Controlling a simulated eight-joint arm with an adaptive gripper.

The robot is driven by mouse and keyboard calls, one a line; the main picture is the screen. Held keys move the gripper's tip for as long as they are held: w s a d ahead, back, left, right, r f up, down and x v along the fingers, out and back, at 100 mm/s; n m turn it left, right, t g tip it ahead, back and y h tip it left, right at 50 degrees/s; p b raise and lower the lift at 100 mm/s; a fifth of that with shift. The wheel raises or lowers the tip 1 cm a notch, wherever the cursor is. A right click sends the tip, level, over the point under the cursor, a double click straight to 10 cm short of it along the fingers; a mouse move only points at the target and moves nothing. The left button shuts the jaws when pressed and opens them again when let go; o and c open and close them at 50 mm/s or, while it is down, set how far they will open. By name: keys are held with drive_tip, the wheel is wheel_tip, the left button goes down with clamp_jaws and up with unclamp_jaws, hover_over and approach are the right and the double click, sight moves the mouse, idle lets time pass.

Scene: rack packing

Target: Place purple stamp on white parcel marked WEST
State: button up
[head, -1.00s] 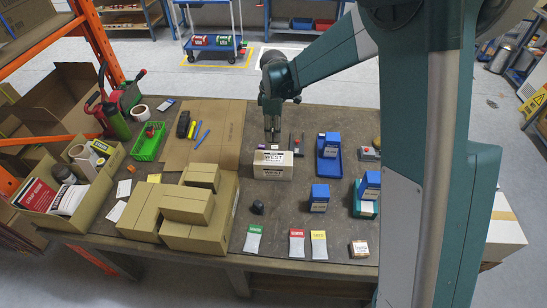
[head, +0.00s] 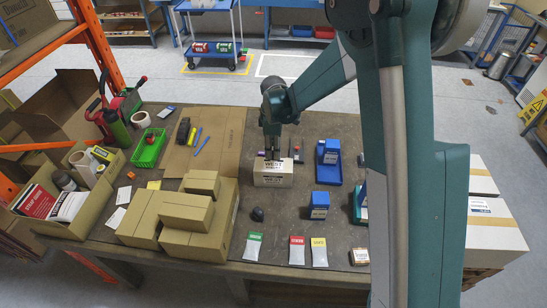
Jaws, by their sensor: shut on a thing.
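The white parcel marked WEST (head: 273,180) stands upright on the table, below my gripper. My gripper (head: 271,150) points down just over the parcel's top and is shut on a small stamp (head: 272,157). The stamp is mostly hidden between the fingers, and its colour is too small to tell. Its lower end is at the parcel's top edge; I cannot tell whether it touches. A small purple patch (head: 261,154) shows just left of the fingers, behind the parcel.
A dark item with red (head: 297,151) lies right of the gripper. A blue tray (head: 329,174) and blue-topped boxes (head: 319,203) stand to the right. Brown cartons (head: 187,211) stand at left front. A black round object (head: 257,214) and colored packets (head: 297,250) lie in front.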

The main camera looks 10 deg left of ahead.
drive_tip(key=shift+f, duration=1.85)
drive_tip(key=shift+f, duration=0.15)
drive_tip(key=o, duration=0.9)
drive_tip(key=shift+r, duration=6.15)
drive_tip(key=shift+d+r, duration=0.1)
